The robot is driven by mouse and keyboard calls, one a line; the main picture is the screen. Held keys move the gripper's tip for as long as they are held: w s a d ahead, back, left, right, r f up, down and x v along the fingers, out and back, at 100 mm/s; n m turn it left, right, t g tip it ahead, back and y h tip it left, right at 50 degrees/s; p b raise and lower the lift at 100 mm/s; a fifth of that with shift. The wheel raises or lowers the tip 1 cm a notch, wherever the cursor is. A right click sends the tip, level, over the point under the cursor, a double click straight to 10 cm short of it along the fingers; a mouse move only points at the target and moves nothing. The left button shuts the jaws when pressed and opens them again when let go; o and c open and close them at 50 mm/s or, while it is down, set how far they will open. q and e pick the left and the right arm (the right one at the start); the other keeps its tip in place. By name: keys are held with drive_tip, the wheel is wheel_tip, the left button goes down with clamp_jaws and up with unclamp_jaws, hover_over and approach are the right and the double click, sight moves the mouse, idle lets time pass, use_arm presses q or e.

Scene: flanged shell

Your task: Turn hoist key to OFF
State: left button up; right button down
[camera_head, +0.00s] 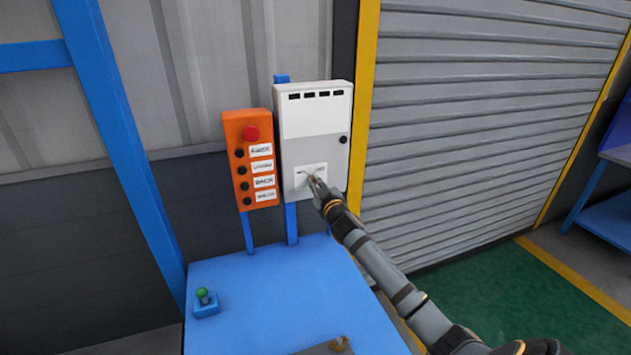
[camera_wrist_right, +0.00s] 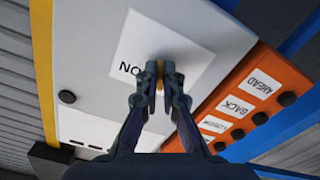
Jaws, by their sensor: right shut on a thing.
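The hoist key (camera_wrist_right: 160,95) is a small brass-coloured piece on the white label plate (camera_wrist_right: 150,45) of the light grey control box (camera_head: 316,115). My right gripper (camera_wrist_right: 160,88) is shut on the key, with one finger on each side. Most of the key is hidden by the fingers, so I cannot tell its exact angle. Letters that read "NO" in the wrist view show beside it; the rest of the lettering is covered. In the head view my right gripper (camera_head: 318,186) reaches the box's lower front from the lower right. My left gripper is not in view.
An orange button box (camera_head: 250,150) with a red knob (camera_head: 251,133) and several black buttons stands close left of the grey box. Below is a blue table (camera_head: 265,285) with a green-topped lever (camera_head: 203,296). A roller shutter (camera_head: 480,130) is behind my right arm.

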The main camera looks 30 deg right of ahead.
drive_tip(key=shift+r+n+p, duration=0.1)
drive_tip(key=shift+n+p, duration=0.55)
drive_tip(key=shift+n, duration=1.15)
drive_tip(key=c, duration=1.5)
unclamp_jaws()
drive_tip(key=v, duration=1.2)
